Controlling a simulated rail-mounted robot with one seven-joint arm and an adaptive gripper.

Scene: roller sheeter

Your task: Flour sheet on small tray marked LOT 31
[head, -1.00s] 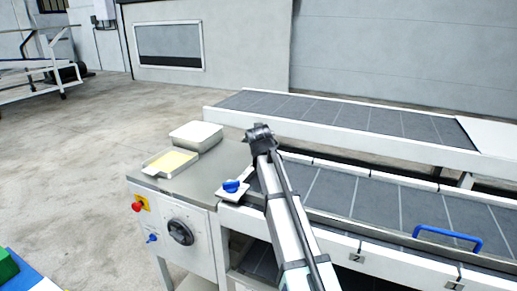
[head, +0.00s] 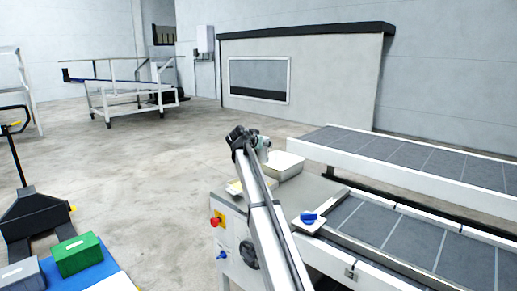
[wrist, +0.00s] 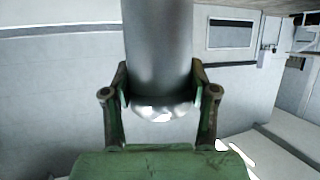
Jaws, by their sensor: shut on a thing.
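My gripper (wrist: 159,88) is shut on a grey metallic cylinder (wrist: 157,40), with one finger on each side of it. The cylinder's lower end looks pale and shiny; I cannot tell whether it is a flour shaker. In the head view my gripper (head: 250,140) is raised in front of a white tub, and a small pale part of something shows beside it. No LOT 31 mark is legible.
The white tub (head: 283,166) stands on the steel worktop (head: 290,190). A blue knob (head: 309,218) is at the conveyor's (head: 420,235) near end. A red button (head: 216,221) is on the machine front. A green crate (head: 77,254) is at lower left.

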